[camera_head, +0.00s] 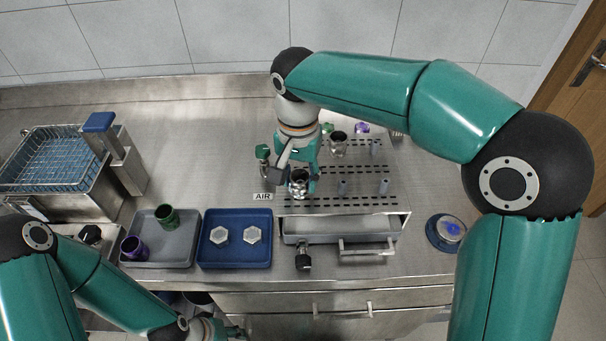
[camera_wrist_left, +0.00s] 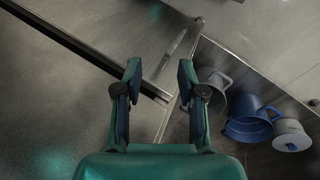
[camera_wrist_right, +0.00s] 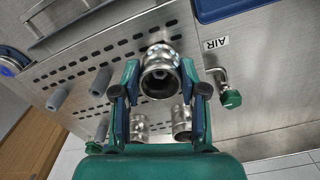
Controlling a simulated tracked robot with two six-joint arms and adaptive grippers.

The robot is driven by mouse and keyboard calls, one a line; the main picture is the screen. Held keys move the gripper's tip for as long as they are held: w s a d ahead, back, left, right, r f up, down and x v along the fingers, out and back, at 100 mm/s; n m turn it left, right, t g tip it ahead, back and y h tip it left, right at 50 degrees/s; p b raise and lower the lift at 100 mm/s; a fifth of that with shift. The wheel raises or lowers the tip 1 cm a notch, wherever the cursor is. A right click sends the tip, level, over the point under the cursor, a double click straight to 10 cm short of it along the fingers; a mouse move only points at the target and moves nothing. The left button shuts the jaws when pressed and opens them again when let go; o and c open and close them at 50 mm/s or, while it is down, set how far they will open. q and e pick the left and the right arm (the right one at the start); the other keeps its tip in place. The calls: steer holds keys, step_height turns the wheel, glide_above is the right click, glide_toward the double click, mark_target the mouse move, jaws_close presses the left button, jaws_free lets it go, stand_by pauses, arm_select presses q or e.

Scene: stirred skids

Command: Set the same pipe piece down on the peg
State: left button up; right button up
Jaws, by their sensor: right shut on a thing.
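A shiny metal pipe piece (camera_head: 299,186) is held upright by my right gripper (camera_head: 301,172) at the left front of the perforated rack. In the right wrist view the fingers of the right gripper (camera_wrist_right: 163,85) close on both sides of this pipe piece (camera_wrist_right: 160,66), its open end facing the camera. I cannot tell whether a peg is inside it. Bare grey pegs (camera_head: 384,186) stand on the rack's right half; they also show in the right wrist view (camera_wrist_right: 57,100). My left gripper (camera_wrist_left: 159,75) is open and empty, above the floor and an open drawer.
The perforated rack (camera_head: 358,204) has another metal pipe piece (camera_head: 338,144) behind and a green-knobbed AIR valve (camera_head: 263,153) at left. A blue tray (camera_head: 235,258) holds two hex nuts; a grey tray (camera_head: 185,252) holds green and purple pieces. A drawer (camera_wrist_left: 260,75) holds mugs.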

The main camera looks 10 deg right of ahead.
steer(key=o, duration=1.3)
steer(key=shift+o, duration=0.2)
steer(key=o, duration=0.5)
steer(key=shift+c, duration=0.2)
steer(key=shift+r+p, duration=3.15)
steer(key=shift+r, duration=0.4)
